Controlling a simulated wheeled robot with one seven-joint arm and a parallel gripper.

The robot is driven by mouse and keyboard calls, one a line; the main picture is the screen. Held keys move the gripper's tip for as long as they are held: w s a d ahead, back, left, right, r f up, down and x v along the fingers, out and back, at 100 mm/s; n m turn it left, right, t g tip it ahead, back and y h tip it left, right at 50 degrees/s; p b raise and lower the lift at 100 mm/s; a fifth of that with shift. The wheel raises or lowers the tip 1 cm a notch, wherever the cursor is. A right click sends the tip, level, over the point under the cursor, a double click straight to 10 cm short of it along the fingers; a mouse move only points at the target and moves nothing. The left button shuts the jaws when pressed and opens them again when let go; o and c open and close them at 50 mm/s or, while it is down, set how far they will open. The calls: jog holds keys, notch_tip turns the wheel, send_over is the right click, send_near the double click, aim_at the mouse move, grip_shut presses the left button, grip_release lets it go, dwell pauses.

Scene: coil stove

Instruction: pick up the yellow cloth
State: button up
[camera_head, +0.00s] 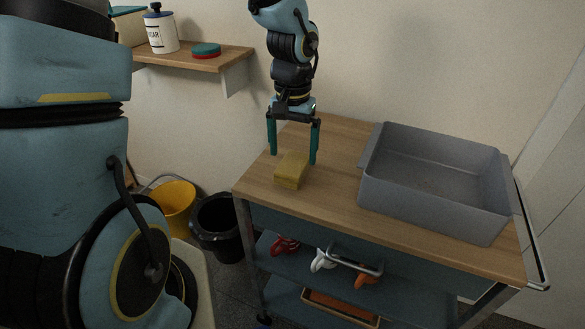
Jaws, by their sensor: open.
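The yellow cloth (292,170) looks like a small folded block. It lies on the wooden top of the cart (330,209), near its left end. My gripper (293,158) points down over the cart top with its two green fingers spread apart. It is open and nothing shows held in it. The fingertips appear just above or behind the cloth, one to each side of it. I cannot tell exactly how high they are above the cart top.
A grey bin (435,180) fills the right part of the cart top. A wall shelf (215,58) at left carries a sugar jar (162,32) and a red-and-green round item (206,50). Yellow (175,203) and black (217,228) buckets stand left.

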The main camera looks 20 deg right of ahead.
aim_at(293, 163)
jog(key=shift+w+f+p, duration=0.1)
jog(key=shift+f+p, duration=0.25)
jog(key=shift+f, duration=2)
jog(key=shift+c, duration=0.2)
jog(key=c, duration=1.2)
notch_tip(293, 163, up, 10)
jog(key=shift+r+b, duration=0.1)
jog(key=shift+b, duration=0.25)
